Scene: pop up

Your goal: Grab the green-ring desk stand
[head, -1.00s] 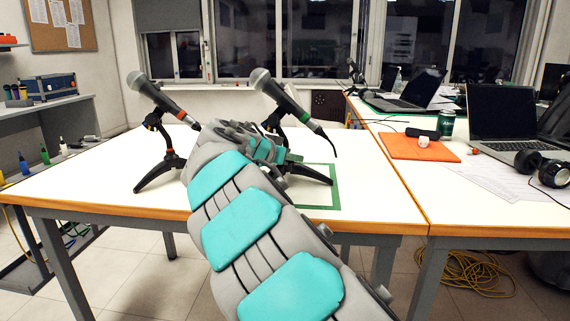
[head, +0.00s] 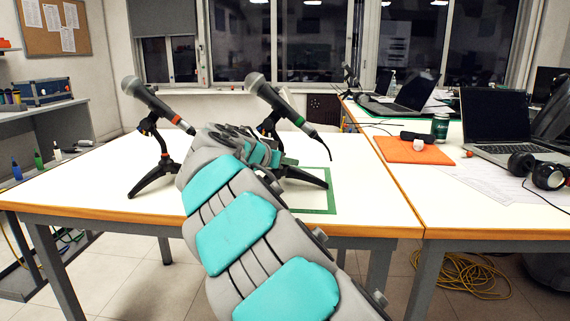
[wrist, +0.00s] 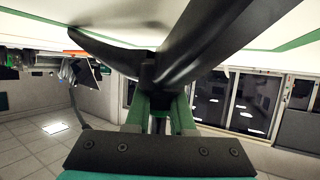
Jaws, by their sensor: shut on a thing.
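The green-ring desk stand is a black tripod (head: 304,176) carrying a microphone with a green ring (head: 299,121). It stands upright on the white table, at a green outlined square. My gripper (head: 276,154) reaches it from the left front, and my arm hides part of the stand. In the wrist view, the green fingers of my gripper (wrist: 160,112) are shut on the black stand (wrist: 158,68) near where its legs meet. The legs spread out close to the tabletop, which shows at the top of that view.
A similar stand with an orange-ring microphone (head: 160,165) stands to the left of my arm. On the right table are an orange mat (head: 412,151), a green can (head: 440,127), a laptop (head: 495,118) and headphones (head: 548,176). A yellow cable (head: 465,275) lies on the floor.

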